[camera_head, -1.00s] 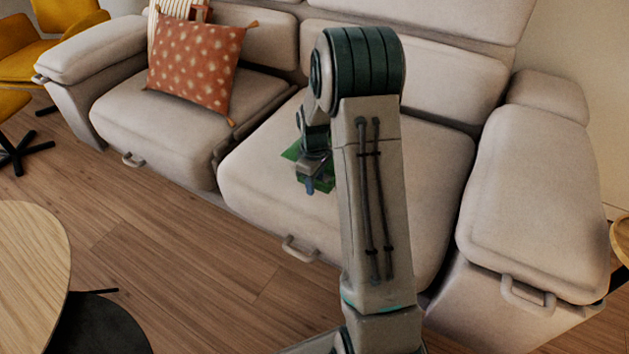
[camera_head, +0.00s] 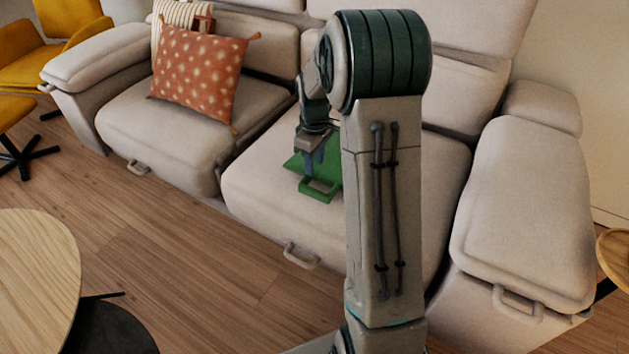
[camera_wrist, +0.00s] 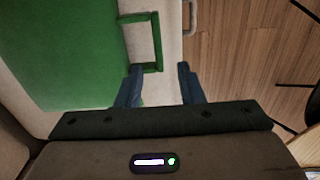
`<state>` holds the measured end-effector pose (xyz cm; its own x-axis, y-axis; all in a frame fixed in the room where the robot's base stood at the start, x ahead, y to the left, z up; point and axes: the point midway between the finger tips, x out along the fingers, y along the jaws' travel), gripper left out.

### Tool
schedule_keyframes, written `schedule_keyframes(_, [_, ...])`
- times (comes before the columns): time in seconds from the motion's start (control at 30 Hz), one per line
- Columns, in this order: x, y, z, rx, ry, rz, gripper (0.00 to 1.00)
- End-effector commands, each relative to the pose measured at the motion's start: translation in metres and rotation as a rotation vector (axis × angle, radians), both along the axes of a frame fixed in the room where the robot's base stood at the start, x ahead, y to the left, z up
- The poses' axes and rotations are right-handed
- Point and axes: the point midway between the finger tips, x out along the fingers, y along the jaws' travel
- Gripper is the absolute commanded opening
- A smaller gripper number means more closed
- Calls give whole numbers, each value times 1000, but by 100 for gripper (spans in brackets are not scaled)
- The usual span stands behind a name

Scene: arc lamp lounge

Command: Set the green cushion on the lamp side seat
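The green cushion (camera_head: 296,162) lies on the right-hand seat (camera_head: 262,193) of the sofa, partly hidden behind my arm. Its green loop handle (camera_head: 320,192) points toward the seat's front edge. In the wrist view the cushion (camera_wrist: 65,50) fills the upper left, with the square handle (camera_wrist: 155,40) at its right side. My gripper (camera_head: 312,168) is just above and behind the handle. In the wrist view its two blue fingers (camera_wrist: 160,72) are apart, with nothing seen gripped between them; the left fingertip is close to the handle's corner. No lamp shows, so I cannot tell which seat is beside it.
An orange dotted cushion (camera_head: 198,78) and a striped one (camera_head: 180,14) rest on the left seat (camera_head: 172,130). Sofa arms (camera_head: 527,215) flank the seats. A round wooden table (camera_head: 35,280) stands at lower left, yellow chairs (camera_head: 62,50) behind. Wooden floor (camera_head: 190,255) is clear in front.

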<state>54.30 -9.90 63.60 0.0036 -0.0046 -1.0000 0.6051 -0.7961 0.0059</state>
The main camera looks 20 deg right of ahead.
Motion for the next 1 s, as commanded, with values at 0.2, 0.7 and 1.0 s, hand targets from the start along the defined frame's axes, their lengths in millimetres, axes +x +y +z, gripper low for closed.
schedule_keyframes(0.2, [-46, 31, 40, -6, -25, -123, 34])
schedule_keyframes(0.7, [-212, 94, 84, 25, -88, -538, 34])
schedule_keyframes(1.0, [-248, 102, 80, 41, -94, -632, 34])
